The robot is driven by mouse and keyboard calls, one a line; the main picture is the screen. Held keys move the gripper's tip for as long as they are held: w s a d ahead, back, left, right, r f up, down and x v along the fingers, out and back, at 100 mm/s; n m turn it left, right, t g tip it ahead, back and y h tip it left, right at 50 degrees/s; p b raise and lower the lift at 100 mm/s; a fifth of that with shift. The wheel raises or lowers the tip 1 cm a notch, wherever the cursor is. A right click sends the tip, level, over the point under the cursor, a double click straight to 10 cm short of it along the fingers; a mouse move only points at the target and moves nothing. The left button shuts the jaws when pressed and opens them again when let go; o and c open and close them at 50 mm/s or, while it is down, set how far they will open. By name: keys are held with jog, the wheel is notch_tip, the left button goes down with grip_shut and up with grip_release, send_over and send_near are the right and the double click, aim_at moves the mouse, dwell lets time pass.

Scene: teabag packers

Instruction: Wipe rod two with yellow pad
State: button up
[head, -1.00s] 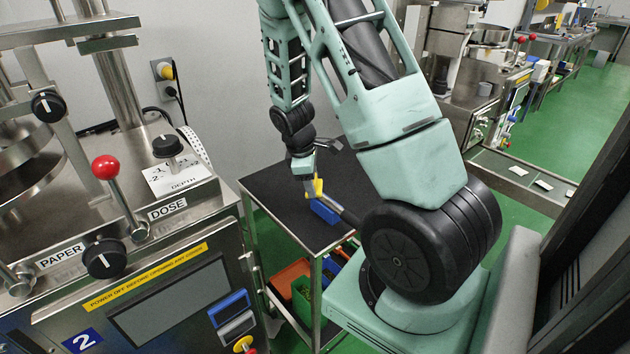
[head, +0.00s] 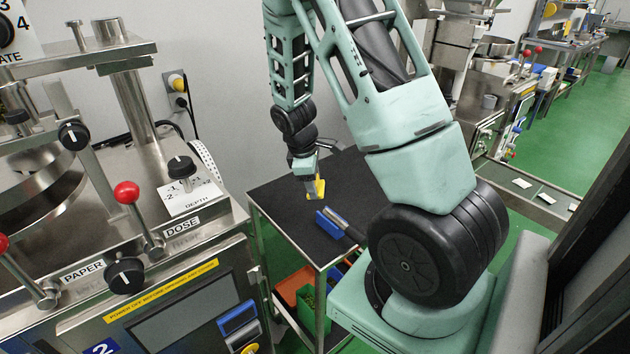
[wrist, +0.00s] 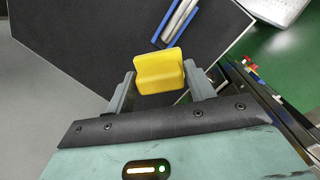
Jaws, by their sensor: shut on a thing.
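My gripper (wrist: 159,84) is shut on the yellow pad (wrist: 160,70), which sits between its two fingers in the wrist view. In the head view the yellow pad (head: 319,187) shows at the end of my gripper (head: 314,191), over the black table top. A blue holder (head: 332,225) with silver-grey rod pieces (head: 338,218) lies on the table just beyond the pad, nearer my base. In the wrist view the blue holder (wrist: 167,27) and silver rods (wrist: 180,20) are at the top, apart from the pad. Which rod is rod two I cannot tell.
The black table (head: 285,200) is mostly bare around the pad. A shelf below it holds an orange bin (head: 294,286) and a green bin (head: 308,300). A steel machine (head: 190,262) with a red-knobbed lever stands close on the left. A wall is behind the table.

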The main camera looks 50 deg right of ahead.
jog(key=shift+r, duration=0.15)
jog(key=shift+p+v, duration=1.25)
jog(key=shift+v, duration=0.2)
jog(key=shift+a, duration=0.1)
